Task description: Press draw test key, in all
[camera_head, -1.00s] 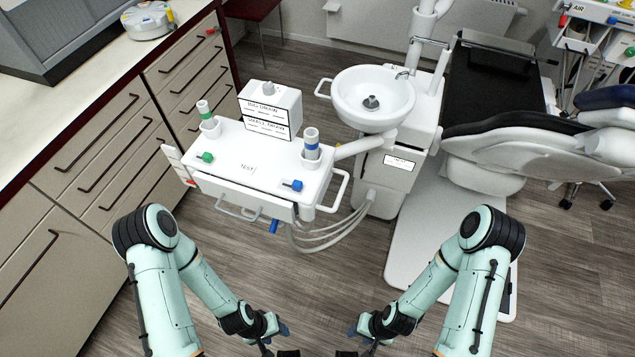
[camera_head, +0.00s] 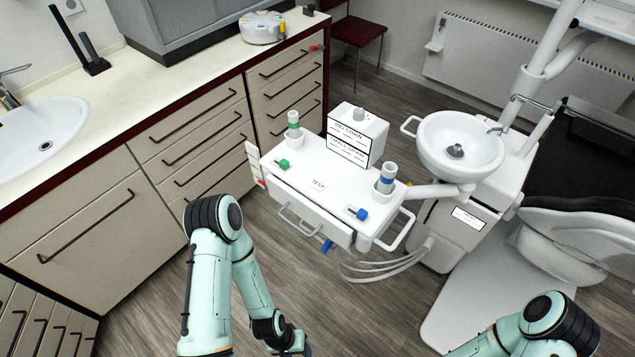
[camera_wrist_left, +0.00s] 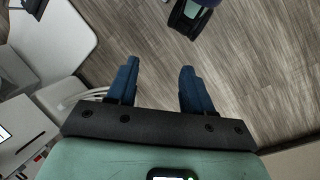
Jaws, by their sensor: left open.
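The white dental unit's tray top (camera_head: 305,173) stands in the middle of the head view. A label reading TEST (camera_head: 318,185) is on its top near the front. A white box (camera_head: 357,133) with two printed labels stands at its back; the small print is hard to read. A green key (camera_head: 284,164) sits at the left and a blue key (camera_head: 357,213) at the right of the top. My left gripper (camera_wrist_left: 157,85) is open and empty over the floor, in the left wrist view. In the head view it is at the bottom edge, below the unit. My right gripper is out of frame.
A green-banded tube (camera_head: 294,127) and a blue-banded tube (camera_head: 387,178) stand in holders on the unit. A round basin (camera_head: 460,140) is to the right. Drawer cabinets (camera_head: 195,140) line the left. Floor is free in front of the unit.

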